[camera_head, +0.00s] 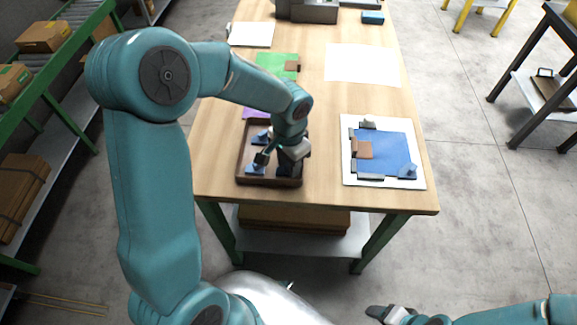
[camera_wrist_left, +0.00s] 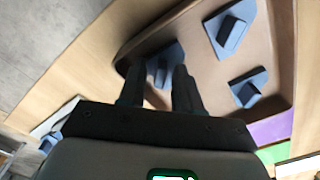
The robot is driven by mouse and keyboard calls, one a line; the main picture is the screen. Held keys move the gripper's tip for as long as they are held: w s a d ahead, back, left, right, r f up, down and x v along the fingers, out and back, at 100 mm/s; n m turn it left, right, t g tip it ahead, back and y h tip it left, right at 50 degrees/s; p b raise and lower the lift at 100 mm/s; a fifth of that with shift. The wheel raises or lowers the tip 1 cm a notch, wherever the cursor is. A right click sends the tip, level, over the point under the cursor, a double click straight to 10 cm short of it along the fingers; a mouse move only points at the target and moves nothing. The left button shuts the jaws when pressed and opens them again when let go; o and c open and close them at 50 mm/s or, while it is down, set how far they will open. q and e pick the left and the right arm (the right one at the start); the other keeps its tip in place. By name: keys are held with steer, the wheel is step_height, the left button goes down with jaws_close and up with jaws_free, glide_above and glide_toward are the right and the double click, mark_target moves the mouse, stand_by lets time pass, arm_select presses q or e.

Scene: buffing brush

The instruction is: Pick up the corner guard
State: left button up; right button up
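Several blue corner guards lie in a brown tray (camera_head: 240,166). One corner guard (camera_head: 255,169) is near the tray's front left. My left gripper (camera_head: 284,170) is low over the tray, its fingertips partly hidden. In the left wrist view its two dark fingers (camera_wrist_left: 160,82) are apart, with a blue corner guard (camera_wrist_left: 166,62) beyond and between them; contact cannot be told. Two more corner guards, one larger (camera_wrist_left: 231,30) and one lower (camera_wrist_left: 248,87), lie clear of the fingers. My right gripper (camera_head: 385,313) is at the bottom, away from the table; its opening is unclear.
Right of the tray, a white board (camera_head: 348,150) bears a blue sheet (camera_head: 385,150), a brown block (camera_head: 363,149), dark edge pieces and a blue corner guard (camera_head: 408,172). A green sheet (camera_head: 272,63) and white sheet (camera_head: 362,64) lie farther back. The wooden table is clear between tray and board.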

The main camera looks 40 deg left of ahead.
arm_select(q)
jaws_close()
